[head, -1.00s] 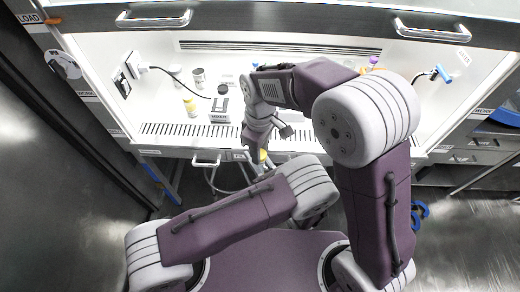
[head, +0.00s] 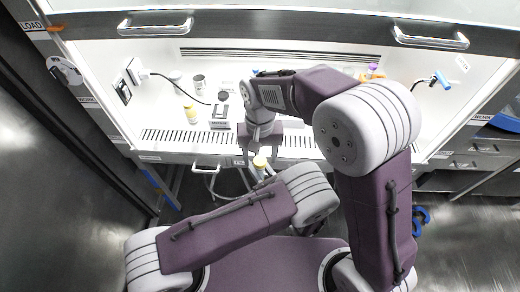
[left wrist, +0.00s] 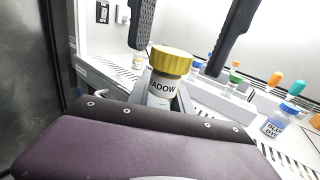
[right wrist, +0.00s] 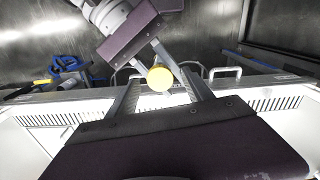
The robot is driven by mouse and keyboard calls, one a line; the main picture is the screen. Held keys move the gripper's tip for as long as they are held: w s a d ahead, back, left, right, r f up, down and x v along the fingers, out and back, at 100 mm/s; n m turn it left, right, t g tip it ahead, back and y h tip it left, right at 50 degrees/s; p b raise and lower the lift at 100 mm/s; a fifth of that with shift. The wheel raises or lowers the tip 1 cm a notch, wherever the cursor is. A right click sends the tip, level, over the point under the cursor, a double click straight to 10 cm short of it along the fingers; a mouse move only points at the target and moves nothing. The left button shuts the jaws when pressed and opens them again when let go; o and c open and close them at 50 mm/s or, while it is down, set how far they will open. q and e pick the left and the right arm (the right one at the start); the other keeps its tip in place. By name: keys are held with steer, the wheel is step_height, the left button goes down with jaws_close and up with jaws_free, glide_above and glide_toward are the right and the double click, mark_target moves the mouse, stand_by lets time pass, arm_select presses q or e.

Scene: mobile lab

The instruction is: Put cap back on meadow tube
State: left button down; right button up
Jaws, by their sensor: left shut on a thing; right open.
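The meadow tube (left wrist: 160,91) has a white label reading "ADOW" and a wide yellow cap (left wrist: 171,60) sitting on its top. I cannot tell how tightly the cap sits. My left gripper (left wrist: 166,100) is shut on the tube below the cap and holds it upright in front of the bench. My right gripper (right wrist: 160,77) is open, with its fingers apart on both sides of the yellow cap, which also shows in the right wrist view (right wrist: 160,79). In the head view, the cap (head: 260,161) shows just below my right gripper.
A blue dye bottle (left wrist: 275,124) and a rack with coloured caps are at the right in the left wrist view. The bench's front edge is close.

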step_height(320, 180, up, 12)
steer(key=shift+f, duration=0.2)
stand_by(0.4)
steer(key=s+d+f+m, duration=0.1)
steer(key=s+d+f, duration=0.3)
steer(key=d+f, duration=0.3)
steer(key=s+d+f+t, duration=0.1)
steer(key=s+d+f, duration=0.3)
steer(key=d+f, duration=0.4)
steer(key=d, duration=0.5)
steer(key=shift+s+d+f+m, duration=0.2)
steer(key=shift+s+f+m, duration=0.1)
steer(key=shift+m, duration=0.1)
